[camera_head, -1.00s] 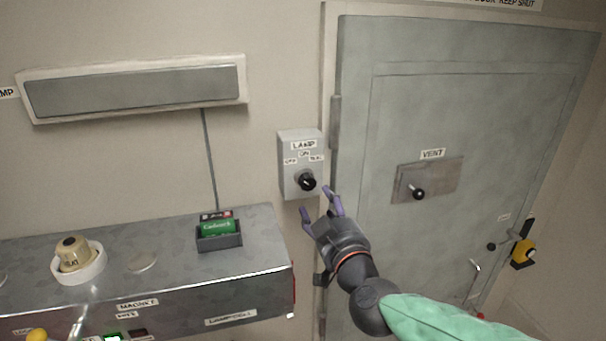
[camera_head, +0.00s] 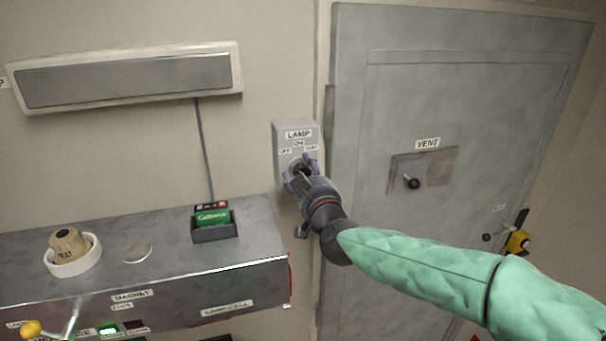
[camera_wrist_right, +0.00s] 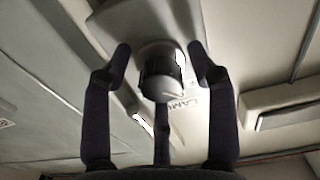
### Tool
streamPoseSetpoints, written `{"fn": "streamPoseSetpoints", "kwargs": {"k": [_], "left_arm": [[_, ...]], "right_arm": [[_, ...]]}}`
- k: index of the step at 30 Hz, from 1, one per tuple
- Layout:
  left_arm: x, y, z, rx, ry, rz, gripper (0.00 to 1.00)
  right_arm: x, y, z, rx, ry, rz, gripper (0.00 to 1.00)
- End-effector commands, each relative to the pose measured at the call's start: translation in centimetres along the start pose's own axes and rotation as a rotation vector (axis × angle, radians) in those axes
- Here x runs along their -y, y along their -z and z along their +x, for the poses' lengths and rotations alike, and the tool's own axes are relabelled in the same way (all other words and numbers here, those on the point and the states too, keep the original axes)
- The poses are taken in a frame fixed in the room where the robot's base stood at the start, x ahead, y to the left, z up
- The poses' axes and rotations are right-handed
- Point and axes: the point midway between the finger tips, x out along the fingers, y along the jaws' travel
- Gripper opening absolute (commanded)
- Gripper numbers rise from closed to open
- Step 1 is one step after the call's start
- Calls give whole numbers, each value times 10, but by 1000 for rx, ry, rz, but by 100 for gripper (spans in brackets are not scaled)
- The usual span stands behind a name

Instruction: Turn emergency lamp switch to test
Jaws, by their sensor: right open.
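The lamp switch box (camera_head: 283,135) is a grey box on the wall left of the door, labelled LAMP, with OFF, ON and a third label at right. Its round black knob (camera_wrist_right: 162,78) shows in the right wrist view between my open fingers, with a light mark on its face. In the head view the knob is mostly hidden behind my right gripper (camera_head: 301,172), which is open with its fingers on either side of it. I cannot tell whether the fingers touch the knob. The emergency lamp (camera_head: 130,80) is a long grey panel on the wall at upper left. My left gripper is not in view.
A metal cabinet (camera_head: 150,284) juts out below the lamp, with a battery holder (camera_head: 214,231) holding a green cell, and a tan knob-like part in a white ring (camera_head: 74,262). The grey door (camera_head: 470,110) with a VENT plate stands close at right.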

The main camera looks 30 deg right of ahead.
Motion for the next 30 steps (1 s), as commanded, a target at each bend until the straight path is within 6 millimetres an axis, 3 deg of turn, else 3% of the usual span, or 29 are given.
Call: {"fn": "streamPoseSetpoints", "kwargs": {"k": [7, 13, 23, 30], "left_arm": [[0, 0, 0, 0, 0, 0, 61], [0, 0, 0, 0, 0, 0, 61], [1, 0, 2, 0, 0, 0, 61], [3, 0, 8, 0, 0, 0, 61]], "right_arm": [[0, 0, 0, -1, -1, 0, 58], [0, 0, 0, -1, 0, 0, 2], [1, -1, 0, 2, 1, 27, 2], [1, -3, 0, 3, 0, 146, 2]]}}
